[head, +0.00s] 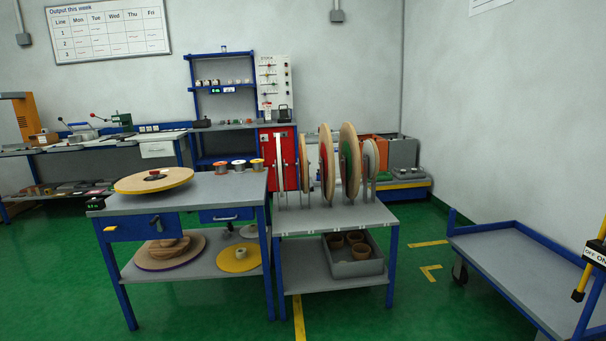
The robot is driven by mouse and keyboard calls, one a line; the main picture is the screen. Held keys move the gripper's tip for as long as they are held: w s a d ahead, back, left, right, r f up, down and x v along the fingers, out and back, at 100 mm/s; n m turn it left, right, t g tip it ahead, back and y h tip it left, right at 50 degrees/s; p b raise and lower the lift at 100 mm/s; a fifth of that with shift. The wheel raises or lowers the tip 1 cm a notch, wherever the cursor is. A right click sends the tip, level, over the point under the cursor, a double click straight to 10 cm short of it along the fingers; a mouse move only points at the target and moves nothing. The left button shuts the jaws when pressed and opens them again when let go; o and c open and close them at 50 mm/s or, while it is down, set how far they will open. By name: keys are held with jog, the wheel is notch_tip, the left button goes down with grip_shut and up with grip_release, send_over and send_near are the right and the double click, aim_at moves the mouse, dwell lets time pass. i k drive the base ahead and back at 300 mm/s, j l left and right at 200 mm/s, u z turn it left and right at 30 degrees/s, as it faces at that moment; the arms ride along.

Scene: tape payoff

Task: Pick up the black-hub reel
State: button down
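No reel shows a clearly black hub from here. A large tan reel (153,181) lies flat on the left table, with a small dark and red piece at its centre. Several reels stand upright in a rack on the right table. One has red at its side (326,160), one has green (349,160), and a smaller pale one (371,160) stands at the right end. A narrow tan reel (304,163) stands left of the red one. They are nearly edge-on, so most hubs are hidden. My gripper is not in view.
The left table (222,190) also holds small spools (238,165), with flat reels on its lower shelf. A grey bin (355,262) sits under the rack. A blue-framed cart (520,262) stands at right. Green floor is open between the rack table and cart.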

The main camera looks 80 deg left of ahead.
aim_at(280, 165)
jog(key=u, duration=1.85)
jog(key=i+j+u, duration=0.25)
jog(key=j, duration=0.25)
jog(key=i+j+u, duration=0.25)
jog(key=i+j, duration=0.2)
jog(key=z, duration=3.1)
jog(key=j+u, duration=0.25)
jog(key=u, duration=0.15)
jog(key=j+u, duration=0.55)
jog(key=u, duration=0.2)
